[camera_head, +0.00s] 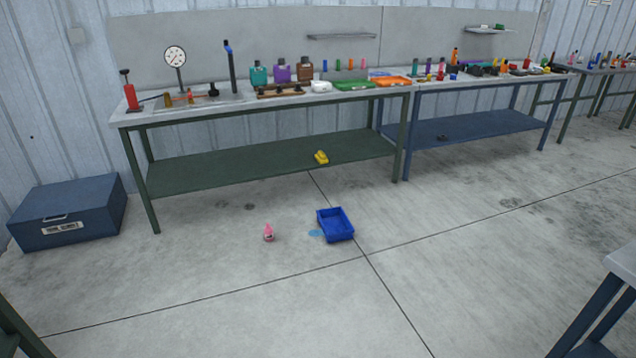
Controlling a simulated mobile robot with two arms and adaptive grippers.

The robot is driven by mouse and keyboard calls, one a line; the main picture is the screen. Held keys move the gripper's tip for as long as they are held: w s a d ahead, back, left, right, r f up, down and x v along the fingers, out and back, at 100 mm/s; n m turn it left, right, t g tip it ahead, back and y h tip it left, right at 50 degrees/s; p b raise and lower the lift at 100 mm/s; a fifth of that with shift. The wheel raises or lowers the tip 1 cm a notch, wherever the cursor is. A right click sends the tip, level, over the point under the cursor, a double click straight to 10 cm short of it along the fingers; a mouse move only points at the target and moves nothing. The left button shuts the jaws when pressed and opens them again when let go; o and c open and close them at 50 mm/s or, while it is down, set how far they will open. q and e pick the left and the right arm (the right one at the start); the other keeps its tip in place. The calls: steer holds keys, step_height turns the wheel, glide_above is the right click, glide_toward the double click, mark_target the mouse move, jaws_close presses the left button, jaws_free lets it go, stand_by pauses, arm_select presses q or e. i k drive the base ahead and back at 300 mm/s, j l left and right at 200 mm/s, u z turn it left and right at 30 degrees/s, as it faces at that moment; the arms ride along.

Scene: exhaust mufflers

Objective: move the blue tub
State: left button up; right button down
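The blue tub (336,225) is an open rectangular bin on the concrete floor, in front of the green workbench. It stands at an angle and its inside looks empty. A small light-blue patch (315,233) lies on the floor at its left edge, and I cannot tell whether the tub covers part of it. A pink bottle-like object (268,233) stands on the floor to the left of the tub, apart from it. Neither of my grippers shows in the head view.
The green bench (270,160) holds a yellow object (321,157) on its lower shelf. A blue bench (470,128) adjoins it at right. A dark blue chest (68,212) sits at the left wall. A table corner (622,262) shows at lower right. The floor before the tub is clear.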

mark_target(335, 225)
steer(key=i, duration=3.65)
